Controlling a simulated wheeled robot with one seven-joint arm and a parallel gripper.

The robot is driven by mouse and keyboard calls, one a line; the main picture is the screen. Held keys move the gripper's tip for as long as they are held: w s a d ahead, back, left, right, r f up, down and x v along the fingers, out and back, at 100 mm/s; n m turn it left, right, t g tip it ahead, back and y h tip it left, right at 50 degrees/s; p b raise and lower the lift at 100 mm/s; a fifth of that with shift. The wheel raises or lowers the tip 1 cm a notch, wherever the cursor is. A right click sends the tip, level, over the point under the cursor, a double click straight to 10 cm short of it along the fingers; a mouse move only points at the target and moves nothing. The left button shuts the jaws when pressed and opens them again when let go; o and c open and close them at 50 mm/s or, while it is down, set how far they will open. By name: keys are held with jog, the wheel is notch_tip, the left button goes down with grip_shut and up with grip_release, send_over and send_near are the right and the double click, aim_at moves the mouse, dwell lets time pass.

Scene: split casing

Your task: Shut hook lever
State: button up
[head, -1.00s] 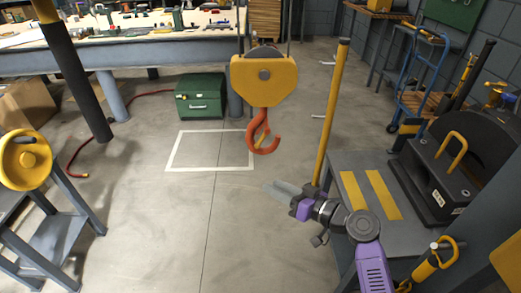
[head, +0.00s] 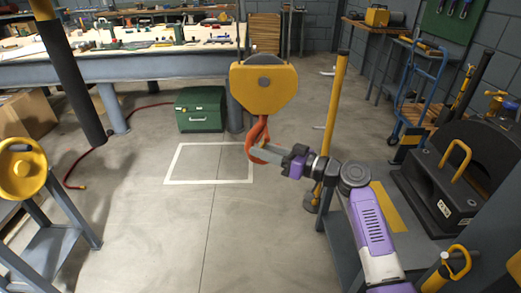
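A large orange hook (head: 259,128) hangs below a yellow pulley block (head: 264,84) in the middle of the head view. The finger gap is too small to judge.
A yellow upright pole (head: 335,110) stands just right of the hook, close behind my wrist. A grey bench (head: 345,225) with a black casing (head: 440,185) is at the right. A green box (head: 200,108) sits behind a white floor square (head: 171,165). Open floor lies front left.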

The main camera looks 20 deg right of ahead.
jog(key=shift+w+a, duration=0.4)
jog(key=shift+w, duration=0.05)
grip_shut()
jog(key=shift+d+p, duration=0.1)
jog(key=shift+p, duration=0.2)
jog(key=shift+s+d+r+n+g+h+p, duration=0.15)
jog(key=shift+d+n+g+h+p, duration=0.65)
jog(key=shift+h+p, duration=0.8)
jog(key=shift+s+d+f+n+g+h+p, duration=0.1)
jog(key=shift+s+d+n+g+h+p, duration=0.2)
jog(key=shift+n+g+h+p, duration=1.15)
jog(key=shift+s+d+r+m+g+h+p, duration=0.15)
jog(key=shift+d+g+h+p, duration=0.7)
jog(key=shift+p, duration=1.55)
jog(key=shift+a+f+h, duration=0.15)
jog(key=shift+a+h, duration=0.05)
jog(key=shift+h, duration=0.2)
